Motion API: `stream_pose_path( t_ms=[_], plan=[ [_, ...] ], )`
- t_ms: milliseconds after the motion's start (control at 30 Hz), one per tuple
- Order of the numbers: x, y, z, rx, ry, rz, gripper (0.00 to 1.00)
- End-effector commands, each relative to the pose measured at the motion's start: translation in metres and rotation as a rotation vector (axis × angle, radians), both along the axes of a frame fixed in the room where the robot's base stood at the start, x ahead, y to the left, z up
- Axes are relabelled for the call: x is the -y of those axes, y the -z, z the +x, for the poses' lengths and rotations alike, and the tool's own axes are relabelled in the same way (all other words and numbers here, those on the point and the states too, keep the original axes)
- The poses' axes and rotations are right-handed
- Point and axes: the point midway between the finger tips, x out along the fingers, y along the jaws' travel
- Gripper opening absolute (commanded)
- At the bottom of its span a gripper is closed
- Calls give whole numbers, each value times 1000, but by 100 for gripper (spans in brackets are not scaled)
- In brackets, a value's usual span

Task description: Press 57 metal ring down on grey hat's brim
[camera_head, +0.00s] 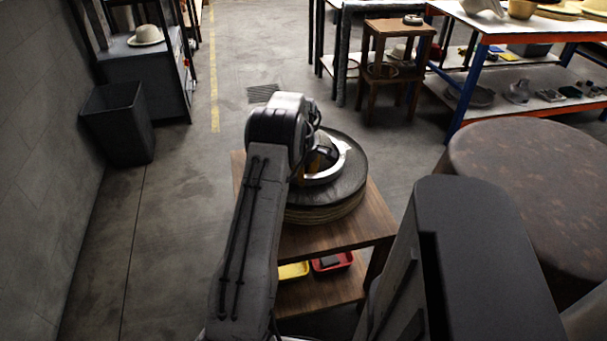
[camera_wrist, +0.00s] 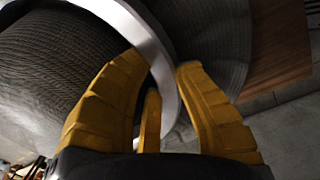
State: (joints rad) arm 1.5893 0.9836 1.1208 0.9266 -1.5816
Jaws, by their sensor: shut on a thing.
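The metal ring (camera_head: 344,159) is a bright silver band over the grey hat (camera_head: 348,186), a dark disc on top of a round stack. I cannot read a number on the ring. My gripper (camera_head: 320,160) is largely hidden by my own arm in the head view. In the wrist view my gripper's yellow fingers (camera_wrist: 160,68) are closed around one side of the ring (camera_wrist: 148,40). The woven grey hat (camera_wrist: 60,62) shows inside the ring, and its brim (camera_wrist: 222,35) outside. I cannot tell whether the ring touches the brim.
The stack stands on a wooden table (camera_head: 375,226), with a yellow tray (camera_head: 293,270) and a red tray (camera_head: 333,262) on its lower shelf. A round rusty table (camera_head: 530,170) stands right, a dark bin (camera_head: 118,122) left, and a wooden stool (camera_head: 397,45) behind.

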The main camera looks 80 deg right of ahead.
Motion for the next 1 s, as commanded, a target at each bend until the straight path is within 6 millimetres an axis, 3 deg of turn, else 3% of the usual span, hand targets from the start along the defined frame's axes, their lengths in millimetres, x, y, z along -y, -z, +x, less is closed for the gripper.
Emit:
stream_pose_path(
  t_ms=[1000],
  plan=[
    [0,9,0,0,0,-2,0]
  ],
)
